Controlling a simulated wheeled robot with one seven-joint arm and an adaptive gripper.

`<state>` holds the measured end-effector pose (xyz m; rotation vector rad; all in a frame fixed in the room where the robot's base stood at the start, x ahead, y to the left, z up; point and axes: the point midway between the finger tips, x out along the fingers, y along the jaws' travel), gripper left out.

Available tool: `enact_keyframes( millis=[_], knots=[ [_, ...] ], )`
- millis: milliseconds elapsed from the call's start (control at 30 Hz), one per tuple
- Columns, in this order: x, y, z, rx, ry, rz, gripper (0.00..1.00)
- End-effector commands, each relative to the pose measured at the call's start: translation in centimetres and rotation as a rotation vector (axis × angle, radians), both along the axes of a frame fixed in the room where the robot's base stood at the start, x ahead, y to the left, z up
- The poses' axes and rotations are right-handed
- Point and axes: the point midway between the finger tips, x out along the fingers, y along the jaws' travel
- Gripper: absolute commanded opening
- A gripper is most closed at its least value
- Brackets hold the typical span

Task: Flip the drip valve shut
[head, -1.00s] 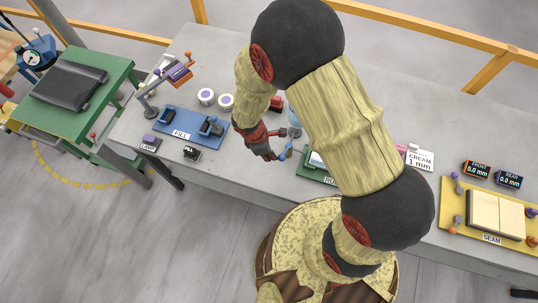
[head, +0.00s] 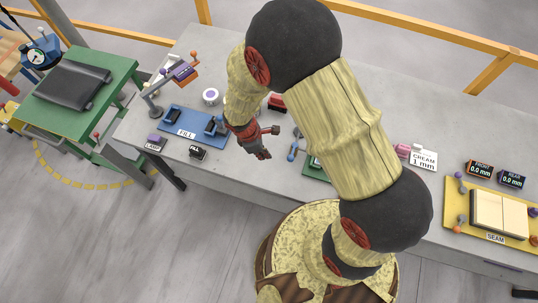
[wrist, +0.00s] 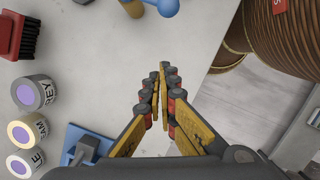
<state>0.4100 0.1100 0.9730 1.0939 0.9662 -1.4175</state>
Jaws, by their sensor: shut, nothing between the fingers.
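A blue knobbed lever (head: 291,155) stands on the slab to the right of my gripper (head: 264,155) in the head view; I take it as the drip valve, but no label on it is readable. In the wrist view a blue ball-ended piece (wrist: 168,7) with a tan stub beside it shows at the top edge, cut off by the frame. My gripper (wrist: 167,70) is shut and empty, apart from the lever. My arm hides part of the slab behind it.
The blue FILL plate (head: 187,133) is left of my gripper. A red brush (wrist: 18,36) and several cans (wrist: 35,92) line the wrist view's left side. A green plate (head: 316,170) lies partly under my arm. The yellow SEAM plate (head: 453,207) is far right.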

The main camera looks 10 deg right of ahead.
Motion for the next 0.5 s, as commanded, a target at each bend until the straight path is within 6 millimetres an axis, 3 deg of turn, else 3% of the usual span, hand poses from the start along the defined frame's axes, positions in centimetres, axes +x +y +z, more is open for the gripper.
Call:
enact_keyframes(
  millis=[33,200,500],
  knots=[
    [0.1,0.3,1.4,0.001,-0.004,-0.001,0.0],
    [0.0,1.1,4.6,0.0,-0.001,-0.002,0.0],
    [-0.2,1.8,7.2,-0.002,0.002,-0.001,0.0]
  ],
)
